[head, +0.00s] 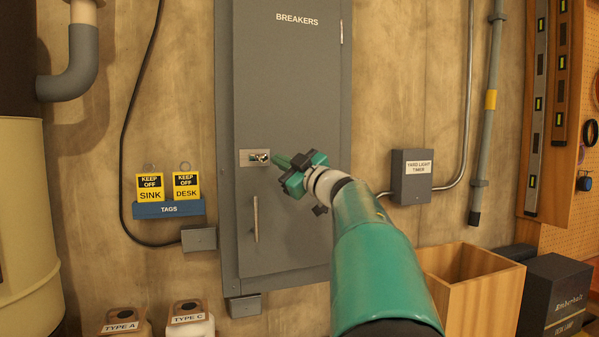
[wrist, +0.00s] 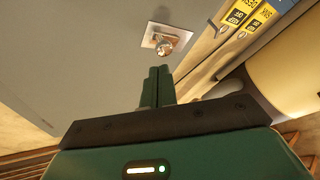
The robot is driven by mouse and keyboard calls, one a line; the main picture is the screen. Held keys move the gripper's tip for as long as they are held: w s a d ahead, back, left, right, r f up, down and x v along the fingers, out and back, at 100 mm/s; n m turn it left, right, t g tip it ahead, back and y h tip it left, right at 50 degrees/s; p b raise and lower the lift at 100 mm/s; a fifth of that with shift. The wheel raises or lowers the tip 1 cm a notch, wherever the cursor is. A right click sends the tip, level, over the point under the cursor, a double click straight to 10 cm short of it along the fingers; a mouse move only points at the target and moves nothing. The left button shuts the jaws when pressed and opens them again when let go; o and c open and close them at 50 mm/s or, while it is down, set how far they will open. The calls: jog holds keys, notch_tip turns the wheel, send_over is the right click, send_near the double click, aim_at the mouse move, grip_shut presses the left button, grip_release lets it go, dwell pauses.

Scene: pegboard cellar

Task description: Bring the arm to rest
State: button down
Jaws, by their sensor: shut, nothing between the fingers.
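My gripper (head: 281,160) is at the end of my raised green arm, in front of the grey breaker cabinet (head: 290,90). Its fingers are together and hold nothing; the wrist view shows the shut fingers (wrist: 158,84) side by side. Just beyond the fingertips is a round metal lock (head: 261,157) on a pale plate on the cabinet door; it also shows in the wrist view (wrist: 165,46). In the wrist view a small gap seems to lie between fingertips and lock. The cabinet door looks closed, with a vertical handle (head: 256,218) below the lock.
Yellow tags (head: 186,186) hang on a blue holder (head: 168,209) to the left. An open wooden box (head: 470,290) stands below right, beside a dark box (head: 555,295). Two labelled jugs (head: 190,326) stand below left.

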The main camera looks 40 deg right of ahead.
jog(key=v, duration=0.7)
jog(key=shift+s+a, duration=0.15)
jog(key=shift+s, duration=0.05)
jog(key=a+f+m+g+h, duration=0.7)
jog(key=a+f+m, duration=0.3)
jog(key=a+f, duration=0.5)
jog(key=s+a+f+n+g+y, duration=0.1)
jog(key=s+a+f+g+y, duration=0.2)
jog(key=s+a+f, duration=0.5)
jog(key=s+a+f+n+g+y, duration=0.1)
jog(key=s+a+f+g+y, duration=0.2)
jog(key=s+a+f, duration=0.6)
jog(key=a+f+g, duration=0.2)
jog(key=a+f, duration=0.2)
jog(key=shift+s+a+f+n+g+y, duration=0.2)
jog(key=shift+f+n+g+y, duration=0.1)
